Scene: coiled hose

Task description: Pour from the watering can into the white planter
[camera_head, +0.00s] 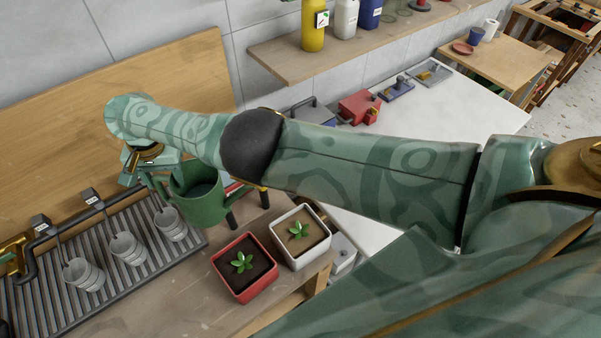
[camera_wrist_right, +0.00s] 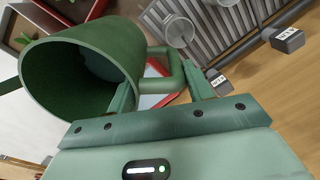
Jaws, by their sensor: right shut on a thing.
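My right gripper (camera_head: 158,180) is shut on the can's handle; the jaws also show at the handle in the wrist view (camera_wrist_right: 165,88). The white planter (camera_head: 318,256), with brown soil and a small green plant, stands on the wooden table, right of the red planter (camera_head: 243,294). The can is apart from the white planter. My left gripper is not in view.
A shelf (camera_head: 300,62) with bottles is at the back. A white counter (camera_head: 470,100) with red and blue items lies behind my arm.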

